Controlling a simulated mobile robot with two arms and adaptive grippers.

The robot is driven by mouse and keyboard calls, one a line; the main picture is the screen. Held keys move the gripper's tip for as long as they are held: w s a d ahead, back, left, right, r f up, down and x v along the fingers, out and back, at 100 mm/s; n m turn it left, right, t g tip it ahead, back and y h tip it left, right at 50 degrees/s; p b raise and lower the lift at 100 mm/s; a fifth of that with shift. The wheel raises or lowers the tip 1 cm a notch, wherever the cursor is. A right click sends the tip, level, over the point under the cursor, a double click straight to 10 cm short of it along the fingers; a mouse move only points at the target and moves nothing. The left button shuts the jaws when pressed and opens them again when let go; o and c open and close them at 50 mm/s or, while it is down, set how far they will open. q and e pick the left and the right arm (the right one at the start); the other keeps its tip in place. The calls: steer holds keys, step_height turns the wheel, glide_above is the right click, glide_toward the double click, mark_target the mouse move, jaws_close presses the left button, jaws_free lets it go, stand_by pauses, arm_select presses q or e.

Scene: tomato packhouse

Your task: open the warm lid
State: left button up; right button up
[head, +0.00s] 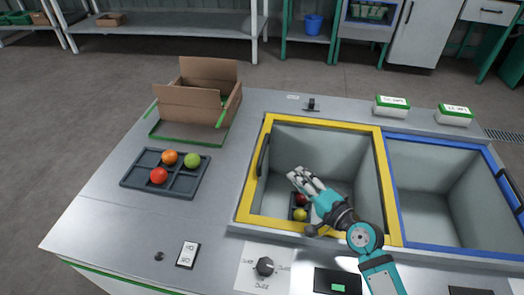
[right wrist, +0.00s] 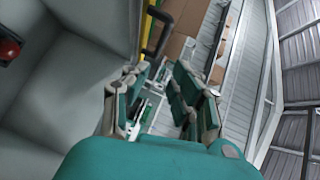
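A yellow-framed lid (head: 385,190) lies flat over a grey well on the left of the bench top. A black bar handle (head: 262,155) is on its left side and also shows in the right wrist view (right wrist: 158,32). I see the well's inside through the frame and cannot tell a clear pane from an opening. My right gripper (head: 302,176) is over the well, right of the handle and apart from it. In the right wrist view its fingers (right wrist: 160,95) are spread with nothing between them. My left gripper is not in view.
A blue-framed lid (head: 440,143) covers a second well at the right. A small dark tray (head: 300,210) with a red and a yellow tomato is in the left well. A sorting tray (head: 142,183) with tomatoes and a cardboard box (head: 190,105) stand left. A dial (head: 265,266) is at the front.

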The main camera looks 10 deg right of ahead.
steer(key=shift+w+a+r, duration=0.1)
steer(key=shift+w+a, duration=0.1)
steer(key=shift+w, duration=0.25)
glide_toward(264, 148)
steer(key=shift+w+a+f, duration=0.2)
steer(key=shift+w+f, duration=0.25)
steer(key=shift+w, duration=0.15)
steer(key=b+x, duration=0.1)
steer(key=x, duration=0.6)
steer(key=shift+w+a+f+b, duration=0.1)
steer(key=shift+w+b, duration=0.2)
steer(key=shift+w, duration=0.05)
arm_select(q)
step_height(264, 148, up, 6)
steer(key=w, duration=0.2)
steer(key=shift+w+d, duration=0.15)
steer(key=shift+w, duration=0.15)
arm_select(e)
steer(key=shift+w+a, duration=0.25)
steer(key=shift+w, duration=0.35)
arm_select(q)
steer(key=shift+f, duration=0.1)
arm_select(e)
steer(key=shift+c, duration=0.4)
jaws_close()
steer(key=shift+f, duration=0.1)
